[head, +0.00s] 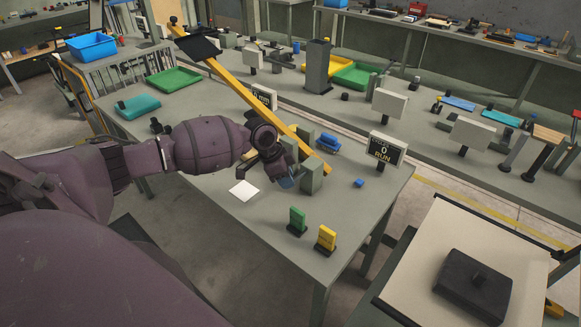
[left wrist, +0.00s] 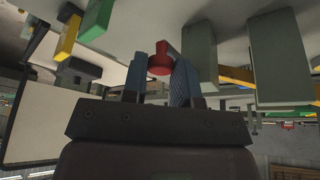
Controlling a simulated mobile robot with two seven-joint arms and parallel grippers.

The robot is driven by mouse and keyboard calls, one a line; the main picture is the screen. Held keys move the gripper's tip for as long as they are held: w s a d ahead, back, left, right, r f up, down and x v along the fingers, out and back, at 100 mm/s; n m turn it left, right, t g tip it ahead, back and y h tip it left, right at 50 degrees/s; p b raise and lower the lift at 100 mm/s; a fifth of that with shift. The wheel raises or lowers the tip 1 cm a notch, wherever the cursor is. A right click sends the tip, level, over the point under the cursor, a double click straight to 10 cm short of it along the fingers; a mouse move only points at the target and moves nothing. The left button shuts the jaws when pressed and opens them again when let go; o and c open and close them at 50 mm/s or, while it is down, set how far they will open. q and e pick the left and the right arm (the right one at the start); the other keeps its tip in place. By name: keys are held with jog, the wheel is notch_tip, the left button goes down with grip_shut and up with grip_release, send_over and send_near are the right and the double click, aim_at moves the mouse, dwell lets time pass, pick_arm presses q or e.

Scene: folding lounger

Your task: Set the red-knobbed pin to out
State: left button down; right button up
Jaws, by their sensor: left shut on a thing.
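The red-knobbed pin (left wrist: 160,58) shows in the left wrist view, its red knob between the two blue fingers. My left gripper (left wrist: 159,78) is shut on it. In the head view my left gripper (head: 286,181) is at the near side of a grey upright block (head: 311,176), and the knob is hidden there. The grey block also shows beside the fingers in the left wrist view (left wrist: 200,60). A long yellow bar (head: 245,88) runs down to the grey blocks. I cannot tell how far out the pin is. My right gripper is in neither view.
A sign reading "0 RUN" (head: 385,150) stands right of the blocks. A green block (head: 297,221) and a yellow block (head: 326,238) stand at the table's (head: 262,245) near edge. A white card (head: 244,190) lies left of the gripper. A small blue block (head: 359,183) lies right.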

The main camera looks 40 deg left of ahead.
pick_arm(q)
jog(key=shift+s+f, duration=0.1)
jog(key=shift+s, duration=0.15)
jog(key=c, duration=1.2)
grip_release()
jog(key=o, duration=0.3)
jog(key=shift+s, duration=0.2)
jog(key=shift+w, duration=0.15)
jog(key=v, duration=1.1)
